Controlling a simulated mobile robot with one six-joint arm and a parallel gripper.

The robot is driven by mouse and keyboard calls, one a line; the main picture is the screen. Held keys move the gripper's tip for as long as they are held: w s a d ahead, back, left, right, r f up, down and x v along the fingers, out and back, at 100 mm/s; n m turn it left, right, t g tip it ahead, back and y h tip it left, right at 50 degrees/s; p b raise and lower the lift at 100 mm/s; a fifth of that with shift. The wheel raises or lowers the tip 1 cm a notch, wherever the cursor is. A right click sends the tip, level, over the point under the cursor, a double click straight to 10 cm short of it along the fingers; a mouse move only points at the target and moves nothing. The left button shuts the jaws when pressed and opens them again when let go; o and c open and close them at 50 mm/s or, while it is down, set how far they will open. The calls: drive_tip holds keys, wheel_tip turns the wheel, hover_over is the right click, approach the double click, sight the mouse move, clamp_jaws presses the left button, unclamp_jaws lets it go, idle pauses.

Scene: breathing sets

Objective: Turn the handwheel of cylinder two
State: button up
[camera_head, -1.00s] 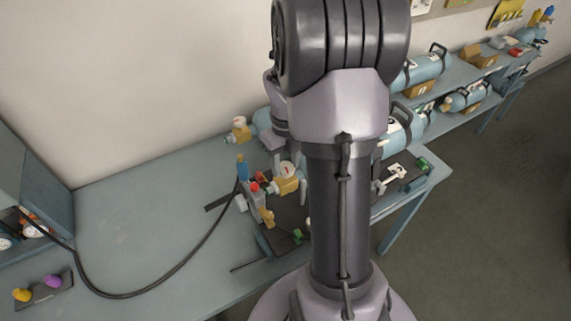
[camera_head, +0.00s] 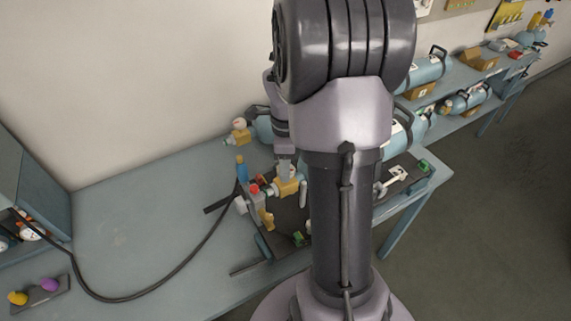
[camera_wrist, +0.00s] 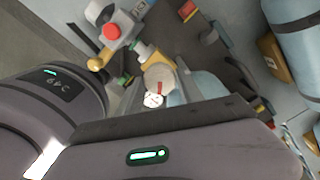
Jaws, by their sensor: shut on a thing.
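The handwheel (camera_wrist: 160,76) is a pale disc with a red mark in the wrist view. My gripper (camera_wrist: 165,88) is shut on it, with a finger at each side. In the head view my gripper (camera_head: 286,172) reaches down onto the brass-yellow valve (camera_head: 285,187) and mostly hides the wheel. The cylinder behind this valve is largely hidden by my arm, and I cannot read its number. A second valve (camera_head: 240,137) with a pale wheel stands further back, apart from my gripper.
A grey block with a red button (camera_wrist: 111,31) and a blue-topped fitting (camera_head: 241,167) stand close left of the valve. A black hose (camera_head: 180,271) curves left across the bench. The bench's left middle (camera_head: 130,220) is clear. More cylinders (camera_head: 430,68) lie on racks at right.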

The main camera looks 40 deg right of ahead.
drive_tip(key=n, duration=0.5)
drive_tip(key=shift+r+n, duration=0.1)
drive_tip(key=shift+n, duration=0.2)
drive_tip(key=n+p, duration=0.1)
drive_tip(key=n, duration=0.4)
drive_tip(key=n+p, duration=0.2)
drive_tip(key=n, duration=0.4)
drive_tip(key=shift+n, duration=0.4)
drive_tip(key=n+p, duration=0.1)
drive_tip(key=n, duration=0.4)
drive_tip(key=shift+p, duration=0.3)
drive_tip(key=n+p, duration=0.2)
drive_tip(key=n, duration=0.4)
drive_tip(key=shift+n, duration=0.3)
drive_tip(key=n+p, duration=0.1)
drive_tip(key=n, duration=0.4)
drive_tip(key=shift+n+p, duration=0.3)
drive_tip(key=shift+p, duration=0.1)
drive_tip(key=n+p, duration=0.1)
drive_tip(key=n, duration=0.4)
drive_tip(key=shift+p, duration=0.35)
drive_tip(key=n+p, duration=0.1)
drive_tip(key=n, duration=0.4)
drive_tip(key=shift+n+p, duration=0.3)
drive_tip(key=shift+n, duration=0.1)
